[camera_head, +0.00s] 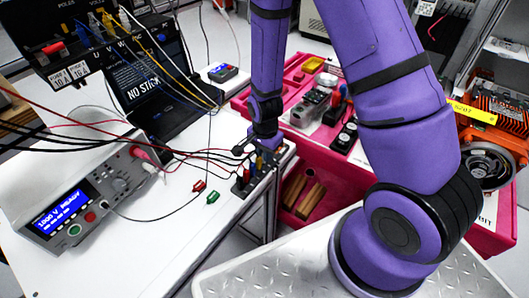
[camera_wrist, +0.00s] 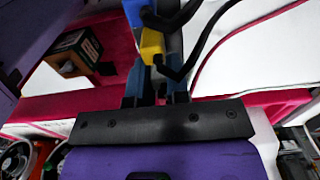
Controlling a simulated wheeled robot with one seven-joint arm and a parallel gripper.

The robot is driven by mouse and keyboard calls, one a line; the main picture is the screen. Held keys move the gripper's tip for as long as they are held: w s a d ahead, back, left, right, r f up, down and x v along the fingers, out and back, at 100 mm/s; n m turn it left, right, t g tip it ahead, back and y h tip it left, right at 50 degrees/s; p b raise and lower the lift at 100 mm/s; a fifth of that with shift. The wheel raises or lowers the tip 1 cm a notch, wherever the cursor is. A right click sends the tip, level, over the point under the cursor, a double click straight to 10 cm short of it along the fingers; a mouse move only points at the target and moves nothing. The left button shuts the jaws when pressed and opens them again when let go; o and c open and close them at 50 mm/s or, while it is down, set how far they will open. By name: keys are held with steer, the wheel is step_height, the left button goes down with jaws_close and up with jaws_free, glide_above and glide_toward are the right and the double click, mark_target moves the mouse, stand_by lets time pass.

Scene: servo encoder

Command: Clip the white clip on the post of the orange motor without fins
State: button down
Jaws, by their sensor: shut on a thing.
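My gripper (camera_head: 265,147) points down over a small rack of coloured clips (camera_head: 252,178) at the right edge of the white table. In the wrist view the gripper (camera_wrist: 156,88) is shut on a clip. A yellow clip (camera_wrist: 152,46) and a blue clip (camera_wrist: 137,11) with black cables crowd the fingertips, and a greyish-white patch lies behind them. I cannot tell the held clip's colour or make out the white clip. An orange motor (camera_head: 497,108) with ribs on its top and a round fan end stands at the far right. No post shows, and I see no finless orange motor clearly.
A power supply (camera_head: 72,208) sits on the white table (camera_head: 150,272). Red and black cables run across to the rack. Loose red and green clips (camera_head: 206,191) lie left of the rack. A pink cart (camera_head: 330,212) with parts stands beyond.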

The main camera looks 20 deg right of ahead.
steer(key=shift+r, duration=0.15)
steer(key=shift+r, duration=2.3)
steer(key=shift+d, duration=0.1)
